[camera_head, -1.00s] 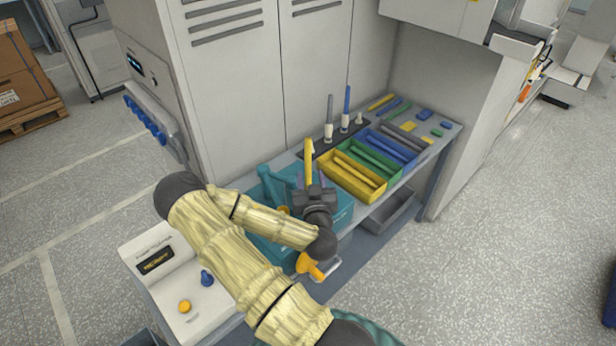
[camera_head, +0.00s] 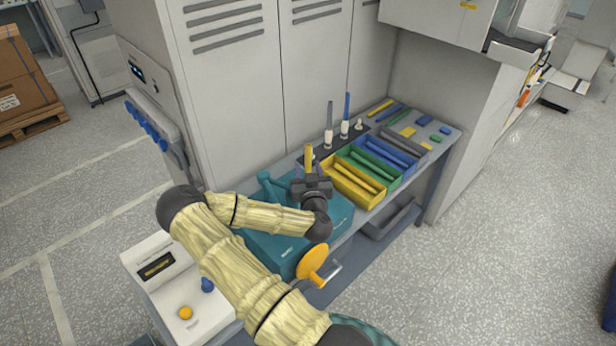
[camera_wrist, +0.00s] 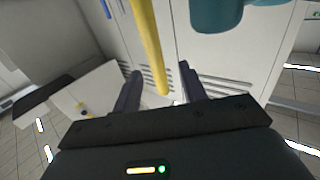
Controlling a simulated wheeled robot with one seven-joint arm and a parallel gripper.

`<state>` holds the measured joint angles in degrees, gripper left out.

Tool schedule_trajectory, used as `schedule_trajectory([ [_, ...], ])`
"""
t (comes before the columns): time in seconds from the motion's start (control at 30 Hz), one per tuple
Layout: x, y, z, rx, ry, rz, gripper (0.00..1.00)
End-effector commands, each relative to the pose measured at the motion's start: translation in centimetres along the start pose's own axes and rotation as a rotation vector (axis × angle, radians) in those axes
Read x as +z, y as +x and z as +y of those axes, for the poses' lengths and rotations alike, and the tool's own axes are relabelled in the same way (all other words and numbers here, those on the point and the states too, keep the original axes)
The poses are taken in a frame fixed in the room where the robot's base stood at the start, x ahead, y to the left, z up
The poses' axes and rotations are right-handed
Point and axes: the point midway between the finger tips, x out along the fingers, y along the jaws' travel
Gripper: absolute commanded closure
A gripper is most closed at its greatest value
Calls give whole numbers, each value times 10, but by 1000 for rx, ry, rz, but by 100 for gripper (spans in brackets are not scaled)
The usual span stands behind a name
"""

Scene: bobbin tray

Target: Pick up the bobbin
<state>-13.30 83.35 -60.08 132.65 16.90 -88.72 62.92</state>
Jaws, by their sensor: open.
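A slim yellow bobbin (camera_head: 308,158) shows just beyond my gripper (camera_head: 311,176) in the head view, its lower part hidden behind the gripper. In the wrist view the yellow bobbin (camera_wrist: 150,45) runs down from the top edge, and its visible end lies between the two dark fingers of my gripper (camera_wrist: 158,82). The fingers are apart, with gaps on both sides of it. I cannot tell how its other end is supported. A grey bobbin (camera_head: 329,117) and a blue bobbin (camera_head: 346,106) stand upright behind, on white holders.
Yellow (camera_head: 335,184), green (camera_head: 343,155) and blue (camera_head: 405,172) trays of rods lie right of the gripper. A teal machine (camera_head: 275,250) with an orange handwheel (camera_head: 312,262) is below. A control box (camera_head: 160,300) stands at lower left. Lockers (camera_head: 235,100) rise close behind.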

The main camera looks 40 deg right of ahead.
Motion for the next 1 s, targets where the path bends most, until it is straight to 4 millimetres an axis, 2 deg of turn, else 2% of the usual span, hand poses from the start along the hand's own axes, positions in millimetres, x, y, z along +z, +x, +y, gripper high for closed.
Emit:
schedule_trajectory([
  [0.4, 5, 46, 4, -1, 0, -1, 58],
  [0.97, 6, 47, 4, 0, 1, -1, 58],
  [1.0, 6, 47, 4, 0, 1, -1, 64],
])
